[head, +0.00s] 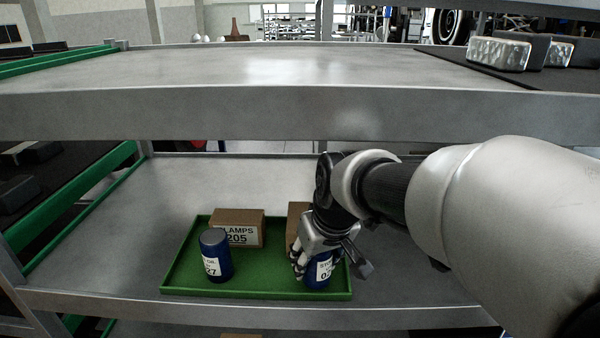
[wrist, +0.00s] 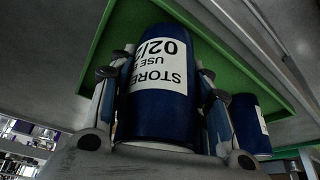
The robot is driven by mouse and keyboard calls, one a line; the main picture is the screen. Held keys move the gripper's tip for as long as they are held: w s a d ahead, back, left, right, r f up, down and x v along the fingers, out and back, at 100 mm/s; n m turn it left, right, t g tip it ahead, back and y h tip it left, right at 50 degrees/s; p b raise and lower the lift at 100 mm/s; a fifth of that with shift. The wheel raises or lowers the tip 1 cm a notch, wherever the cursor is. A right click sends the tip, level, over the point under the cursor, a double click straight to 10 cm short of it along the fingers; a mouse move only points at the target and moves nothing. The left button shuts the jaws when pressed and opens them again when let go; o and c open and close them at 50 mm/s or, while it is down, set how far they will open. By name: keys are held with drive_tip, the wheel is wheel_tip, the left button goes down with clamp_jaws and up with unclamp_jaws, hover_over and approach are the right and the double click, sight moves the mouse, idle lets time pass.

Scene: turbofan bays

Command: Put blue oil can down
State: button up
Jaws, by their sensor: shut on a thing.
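A blue oil can (head: 318,272) with a white label stands in the front right of a green tray (head: 253,292) on the lower shelf. My gripper (head: 314,262) is shut around this can from above and behind, and hides part of it. In the wrist view the blue can (wrist: 160,108) sits between the two fingers of my gripper (wrist: 163,100), its label reading "STORE" and "02/". The can is at or just above the tray floor; I cannot tell whether it touches.
A second blue can (head: 216,256) stands at the tray's left, also seen in the wrist view (wrist: 247,122). A brown clamps box (head: 237,226) stands behind it. Another brown box (head: 296,224) is partly hidden by my gripper. The upper shelf (head: 300,112) lies above; bare shelf (head: 120,260) lies left.

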drive_tip(key=w+f, duration=0.1)
drive_tip(key=w+a+f+b, duration=0.1)
drive_tip(key=w, duration=0.1)
drive_tip(key=shift+w+a+f, duration=0.1)
drive_tip(key=shift+w+f, duration=0.1)
drive_tip(key=shift+f, duration=0.1)
drive_tip(key=shift+s+r, duration=0.15)
drive_tip(key=o, duration=1.3)
drive_tip(key=shift+f, duration=0.2)
